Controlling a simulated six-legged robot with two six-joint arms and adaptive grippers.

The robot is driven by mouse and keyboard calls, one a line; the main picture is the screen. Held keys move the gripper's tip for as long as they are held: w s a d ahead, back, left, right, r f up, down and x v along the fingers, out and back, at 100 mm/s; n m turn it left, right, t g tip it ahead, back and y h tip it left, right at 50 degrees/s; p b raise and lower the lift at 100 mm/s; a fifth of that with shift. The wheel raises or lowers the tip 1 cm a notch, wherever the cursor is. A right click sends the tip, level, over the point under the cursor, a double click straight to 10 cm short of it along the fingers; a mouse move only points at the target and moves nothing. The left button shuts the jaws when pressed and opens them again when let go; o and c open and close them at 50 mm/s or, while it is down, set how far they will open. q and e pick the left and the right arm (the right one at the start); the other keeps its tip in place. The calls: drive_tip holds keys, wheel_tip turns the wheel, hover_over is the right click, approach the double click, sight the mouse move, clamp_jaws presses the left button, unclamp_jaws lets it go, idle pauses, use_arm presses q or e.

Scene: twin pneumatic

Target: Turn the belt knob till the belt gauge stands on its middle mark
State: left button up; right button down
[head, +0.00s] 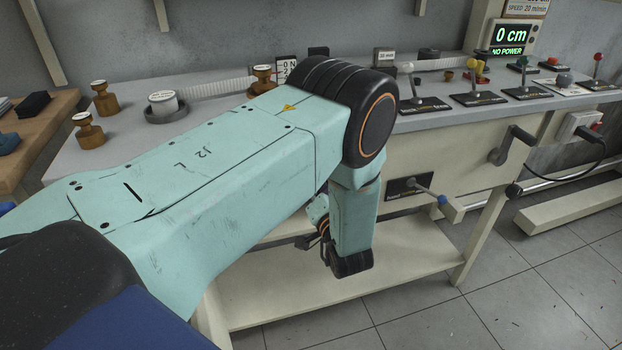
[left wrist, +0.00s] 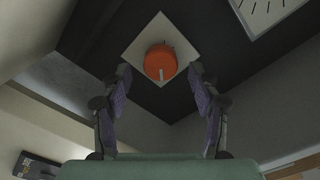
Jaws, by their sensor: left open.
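An orange-red round knob (left wrist: 160,62) with a pale line on its face sits on a white diamond-shaped plate (left wrist: 178,34) on a dark panel. In the left wrist view, my left gripper (left wrist: 160,78) is open, its fingers to either side below the knob, and I cannot tell whether they touch it. Part of a white dial with black marks (left wrist: 268,12) shows at the top right; its pointer is not clear. In the head view, my left arm reaches over the bench and bends down at its front; the knob is hidden there. My right gripper is not in view.
The bench (head: 85,165) carries brass weights (head: 104,98) at the left and several levers (head: 478,85) at the right. A crank (head: 512,145) and a blue-tipped lever (head: 430,192) stick out in front. A lower shelf (head: 290,292) lies under the bench.

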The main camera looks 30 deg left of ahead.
use_arm(q)
drive_tip(key=v, duration=0.5)
drive_tip(key=shift+s+d, duration=0.3)
